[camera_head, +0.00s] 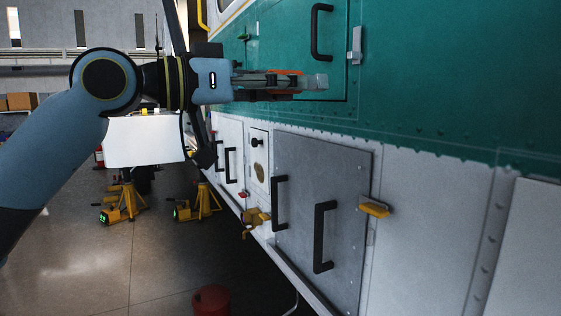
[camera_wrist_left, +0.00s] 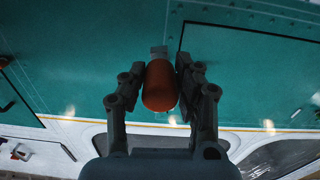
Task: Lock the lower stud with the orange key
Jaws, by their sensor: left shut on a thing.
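My left gripper (camera_head: 300,83) is shut on the orange key in front of the green fuselage side. In the left wrist view the key (camera_wrist_left: 160,88) sits between both fingers (camera_wrist_left: 161,82), its rounded orange end towards the camera and a small grey piece beyond it. In the head view only a thin strip of orange shows above the fingers, with a light grey block at their far end. I cannot tell whether that block touches the panel. No stud can be made out clearly. My right gripper is not in view.
A grey latch (camera_head: 357,45) sits beside the upper black handle (camera_head: 321,32). Below are a grey door (camera_head: 335,165) with black handles and a yellow-orange latch (camera_head: 375,208). Yellow jacks (camera_head: 125,203) and a red container (camera_head: 211,300) stand on the floor.

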